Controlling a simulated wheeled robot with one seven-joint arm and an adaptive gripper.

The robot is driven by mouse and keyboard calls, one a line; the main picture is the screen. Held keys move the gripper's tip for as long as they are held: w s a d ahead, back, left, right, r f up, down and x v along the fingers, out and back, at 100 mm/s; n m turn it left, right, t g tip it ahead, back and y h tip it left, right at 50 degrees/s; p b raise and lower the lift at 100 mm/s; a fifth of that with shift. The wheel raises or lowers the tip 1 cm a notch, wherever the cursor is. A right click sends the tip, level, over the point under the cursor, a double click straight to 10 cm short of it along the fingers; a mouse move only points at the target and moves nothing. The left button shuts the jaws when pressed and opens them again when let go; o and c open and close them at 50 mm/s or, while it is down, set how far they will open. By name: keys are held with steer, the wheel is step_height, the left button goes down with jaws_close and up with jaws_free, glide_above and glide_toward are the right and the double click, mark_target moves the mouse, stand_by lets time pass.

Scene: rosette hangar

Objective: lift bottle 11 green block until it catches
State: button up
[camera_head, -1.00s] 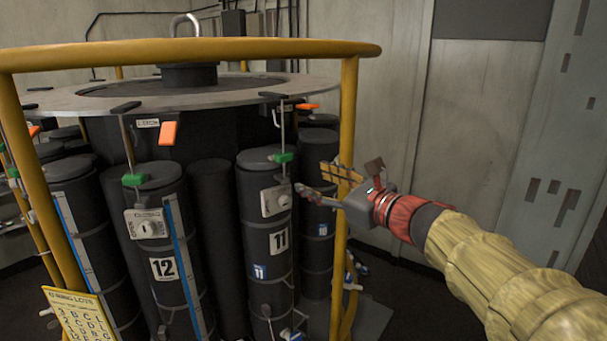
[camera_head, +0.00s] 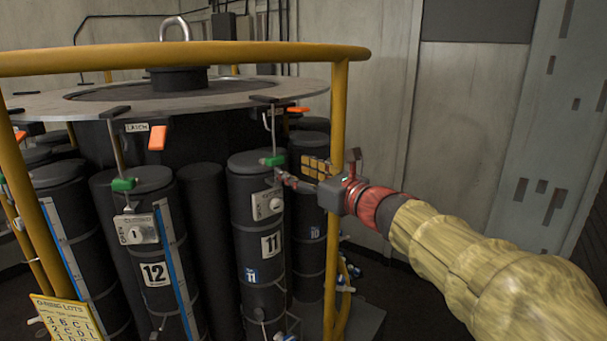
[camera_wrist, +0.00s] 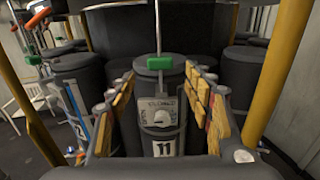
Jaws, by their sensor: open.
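Bottle 11 (camera_head: 256,215) is a dark upright cylinder in the ring, with a white 11 label and a small plate with a round knob near its top. Its green block (camera_head: 273,160) sits on a thin vertical rod just above the bottle top; it also shows in the wrist view (camera_wrist: 160,62). My gripper (camera_head: 292,179) is just right of bottle 11, a little below the block. In the wrist view my gripper (camera_wrist: 157,92) is open, its padded fingers left and right of the bottle's upper front, with nothing between them in its grasp.
A yellow rail (camera_head: 200,55) circles the top, and a yellow post (camera_head: 335,200) stands close to my wrist. Bottle 12 (camera_head: 150,240) with its green block (camera_head: 124,184) stands to the left. Orange tabs (camera_head: 157,138) hang from the grey disc (camera_head: 215,100).

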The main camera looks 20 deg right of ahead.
mark_target(278, 162)
steer(key=shift+p+x, duration=0.3)
steer(key=shift+x, duration=3.1)
steer(key=shift+w, duration=0.15)
steer(key=shift+w+a, duration=0.1)
steer(key=shift+w, duration=0.05)
steer(key=c, duration=0.3)
jaws_close()
